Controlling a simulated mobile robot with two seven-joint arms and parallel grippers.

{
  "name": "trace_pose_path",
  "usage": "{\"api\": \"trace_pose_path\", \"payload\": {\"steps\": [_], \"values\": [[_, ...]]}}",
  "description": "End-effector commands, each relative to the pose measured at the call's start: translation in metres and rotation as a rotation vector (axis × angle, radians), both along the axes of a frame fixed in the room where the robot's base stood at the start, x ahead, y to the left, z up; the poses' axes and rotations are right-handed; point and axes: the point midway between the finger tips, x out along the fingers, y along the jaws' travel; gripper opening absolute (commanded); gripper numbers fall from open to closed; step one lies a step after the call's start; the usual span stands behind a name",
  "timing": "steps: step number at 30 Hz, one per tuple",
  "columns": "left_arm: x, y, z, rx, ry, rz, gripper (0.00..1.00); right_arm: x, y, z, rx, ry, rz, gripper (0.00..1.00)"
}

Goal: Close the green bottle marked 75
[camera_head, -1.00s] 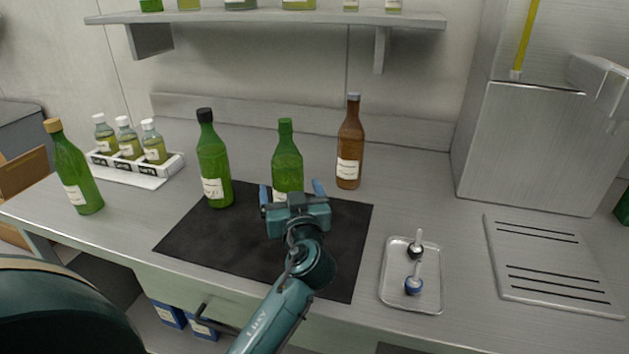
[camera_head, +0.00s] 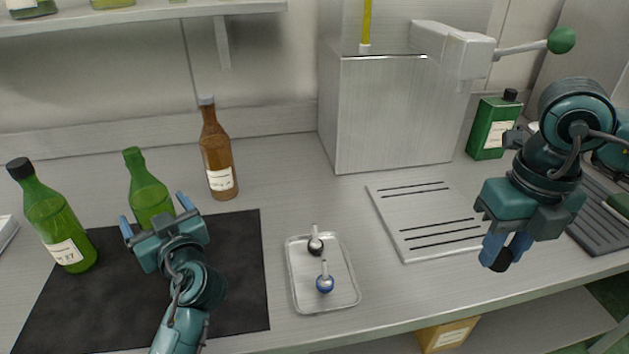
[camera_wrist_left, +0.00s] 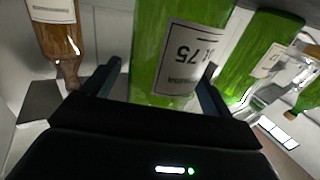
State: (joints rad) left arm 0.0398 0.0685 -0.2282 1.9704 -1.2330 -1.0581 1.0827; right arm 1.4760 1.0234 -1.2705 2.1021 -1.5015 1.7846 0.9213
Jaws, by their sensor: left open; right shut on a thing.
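The green bottle marked 75 (camera_head: 148,190) stands upright on the dark mat (camera_head: 235,280), its neck bare with no cap. In the left wrist view its label, upside down, reads 75 on the bottle (camera_wrist_left: 160,60). My left gripper (camera_head: 156,216) is open, with its fingers on either side of this bottle; whether they touch it I cannot tell. My right gripper (camera_head: 505,247) is shut on a small black cap (camera_head: 501,262), held in the air at the right above the counter.
A black-capped green bottle (camera_head: 58,222) stands left, a brown bottle (camera_head: 217,155) behind. A slotted plate (camera_head: 410,222), steel box (camera_head: 385,120) and green canister (camera_head: 490,128) are right.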

Motion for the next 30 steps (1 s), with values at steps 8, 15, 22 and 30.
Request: {"api": "trace_pose_path", "payload": {"steps": [8, 15, 22, 30], "values": [[-0.0012, -0.0009, -0.0004, 0.001, 0.001, 0.001, 0.86, 0.0, 0.0, 0.0005, 0.0, 0.0, 0.0, 0.07], [-0.001, -0.0008, -0.0004, 0.001, 0.001, 0.001, 0.78, 0.0, 0.0, 0.0005, 0.0, 0.0, 0.0, 0.07], [-0.001, -0.0008, -0.0004, 0.001, 0.001, 0.001, 0.59, 0.0, 0.0, 0.0005, 0.0, 0.0, 0.0, 0.07], [-0.001, -0.0007, -0.0003, 0.001, 0.001, 0.001, 0.37, 0.0, 0.0, 0.0005, 0.0, 0.0, 0.0, 0.07]]}}
